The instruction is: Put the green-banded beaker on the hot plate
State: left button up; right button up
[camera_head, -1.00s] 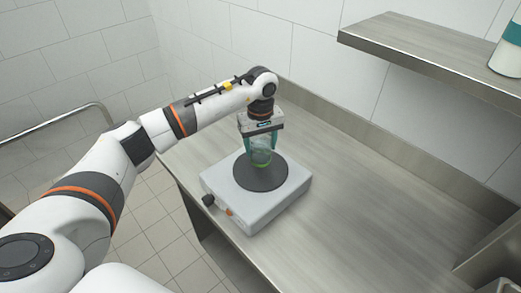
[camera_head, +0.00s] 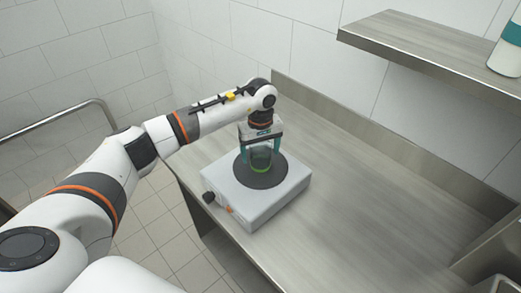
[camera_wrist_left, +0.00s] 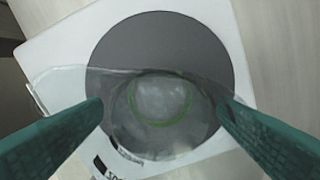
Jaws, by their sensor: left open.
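The green-banded beaker (camera_head: 261,159) stands upright on the dark round top of the hot plate (camera_head: 264,207). In the left wrist view the clear beaker (camera_wrist_left: 160,105), with its green ring, is over the dark disc of the hot plate (camera_wrist_left: 165,35). My left gripper (camera_head: 261,154) is open, its teal fingers on either side of the beaker; the fingers also show in the left wrist view (camera_wrist_left: 160,108), apart from each other. Whether a finger still touches the glass I cannot tell. My right gripper is not in view.
The hot plate sits near the left end of a metal counter (camera_head: 365,215), whose middle is clear. A shelf (camera_head: 430,55) on the wall at upper right carries a white and teal container (camera_head: 508,50). A sink edge shows at lower right.

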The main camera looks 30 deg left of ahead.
pick_arm(q)
jog(key=shift+r, duration=0.2)
jog(key=shift+w+r, duration=0.1)
jog(key=shift+r, duration=0.15)
notch_tip(320, 180, up, 11)
jog(key=b, duration=0.4)
jog(key=shift+f, duration=0.15)
jog(key=shift+r, duration=0.35)
jog(key=shift+f, duration=0.1)
